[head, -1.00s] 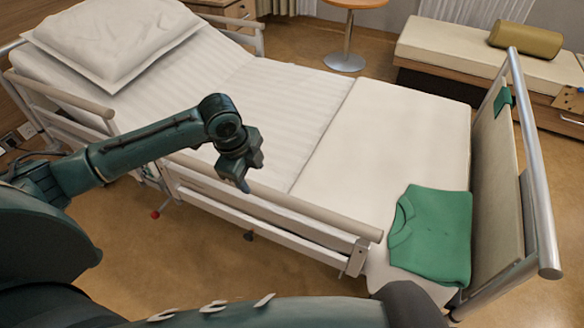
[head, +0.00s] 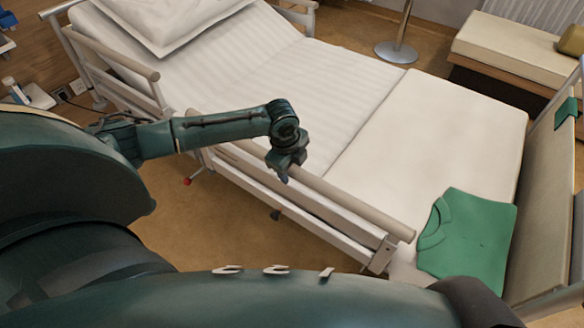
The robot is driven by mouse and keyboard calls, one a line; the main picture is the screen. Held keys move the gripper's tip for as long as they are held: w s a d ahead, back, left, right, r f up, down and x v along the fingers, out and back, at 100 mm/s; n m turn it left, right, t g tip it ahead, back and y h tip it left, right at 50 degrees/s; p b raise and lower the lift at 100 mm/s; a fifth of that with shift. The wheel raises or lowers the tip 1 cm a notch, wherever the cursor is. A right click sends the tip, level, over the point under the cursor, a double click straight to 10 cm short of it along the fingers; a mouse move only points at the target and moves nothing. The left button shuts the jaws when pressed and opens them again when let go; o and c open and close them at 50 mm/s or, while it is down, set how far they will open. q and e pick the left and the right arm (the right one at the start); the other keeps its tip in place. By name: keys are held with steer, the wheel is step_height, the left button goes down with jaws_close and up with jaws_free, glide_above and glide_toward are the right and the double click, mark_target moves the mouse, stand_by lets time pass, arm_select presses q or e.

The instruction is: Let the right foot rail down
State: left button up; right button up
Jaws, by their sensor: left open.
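The right foot rail (head: 345,203) runs along the near side of the bed's foot half. Its beige top bar stands above the mattress edge, with pale bars (head: 320,212) below. My left gripper (head: 285,174) is open and empty. A red knob (head: 187,182) and a dark knob (head: 275,215) show low on the bed's near side. My right gripper is out of the picture.
A green folded shirt (head: 468,236) lies on the mattress by the footboard (head: 545,200). The near head rail (head: 115,55) is up. A bench (head: 515,50) and a table stand (head: 397,50) are beyond the bed. Bare floor (head: 185,235) lies below the near side.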

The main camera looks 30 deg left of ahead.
arm_select(q)
steer(key=shift+f, duration=0.3)
steer(key=shift+c, duration=0.5)
jaws_close()
